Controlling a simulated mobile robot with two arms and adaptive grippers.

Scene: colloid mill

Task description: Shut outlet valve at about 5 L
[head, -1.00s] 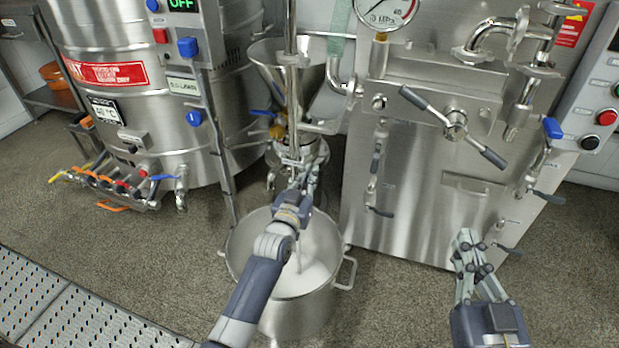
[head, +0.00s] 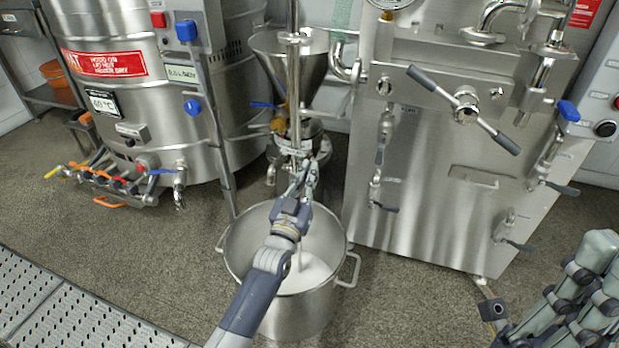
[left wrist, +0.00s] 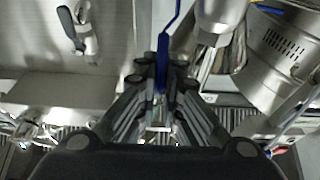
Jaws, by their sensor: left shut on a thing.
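The steel pot (head: 325,302) stands on the floor below the colloid mill, with white liquid (head: 308,276) in it. A thin pale stream (head: 300,258) shows above the liquid. My left gripper (head: 305,178) is at the mill's outlet, above the pot, and hides most of the outlet valve in the head view. In the left wrist view, my left gripper (left wrist: 161,98) is shut on the valve's blue handle (left wrist: 160,68). My right gripper (head: 590,270) is at the lower right, away from the valve; its opening is unclear.
The mill's steel hopper (head: 290,62) rises behind the left gripper. A large tank (head: 130,100) with several colored valves stands at left, and a steel machine cabinet (head: 440,200) at right. Perforated metal grating (head: 70,310) lies at lower left. The floor between is clear.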

